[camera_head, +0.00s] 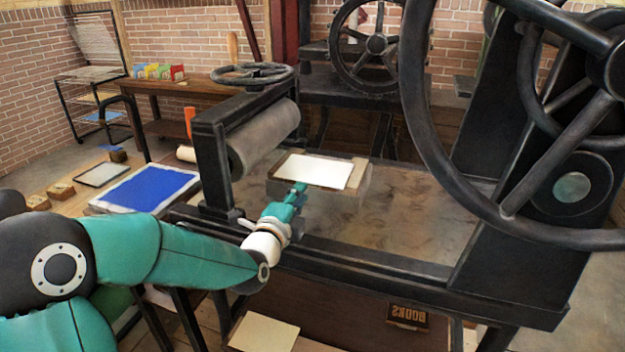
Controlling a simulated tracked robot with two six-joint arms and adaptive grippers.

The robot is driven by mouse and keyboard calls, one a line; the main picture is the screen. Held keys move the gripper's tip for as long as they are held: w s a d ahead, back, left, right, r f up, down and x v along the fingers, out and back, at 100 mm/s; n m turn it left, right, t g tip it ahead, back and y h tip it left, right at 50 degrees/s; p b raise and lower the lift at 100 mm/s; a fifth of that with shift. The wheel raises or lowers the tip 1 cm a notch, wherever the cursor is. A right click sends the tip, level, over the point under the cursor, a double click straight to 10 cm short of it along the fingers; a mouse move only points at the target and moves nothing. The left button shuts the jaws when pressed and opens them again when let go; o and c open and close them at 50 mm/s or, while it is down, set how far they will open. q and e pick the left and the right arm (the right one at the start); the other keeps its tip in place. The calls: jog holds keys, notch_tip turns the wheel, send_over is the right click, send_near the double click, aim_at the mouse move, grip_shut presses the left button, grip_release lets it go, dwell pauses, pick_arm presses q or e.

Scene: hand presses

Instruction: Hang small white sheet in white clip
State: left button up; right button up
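A small white sheet (314,171) lies flat on a pale block on the bed of the black press. My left gripper (299,188) reaches in from the left, with its tips at the sheet's front edge. The fingers are small and seen from behind, so I cannot tell whether they are open or shut on the sheet. I cannot make out a white clip in this view. My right gripper is not in view.
The press roller (264,138) and its black frame stand left of the sheet. A large black handwheel (508,205) stands at the right. The press bed (420,215) is bare right of the block. A blue sheet (146,188) lies at the left. A rack (90,73) stands at the back left.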

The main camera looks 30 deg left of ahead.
aim_at(310, 178)
pick_arm(q)
jog(key=x, duration=0.3)
jog(key=shift+w+a+f, duration=0.1)
jog(key=shift+w+a, duration=0.05)
jog(key=shift+w, duration=0.1)
jog(key=shift+w+a, duration=0.15)
jog(key=shift+w, duration=0.55)
jog(key=shift+c, duration=0.3)
grip_shut()
notch_tip(310, 178, up, 3)
jog(key=shift+r+p, duration=0.1)
jog(key=shift+p, duration=0.45)
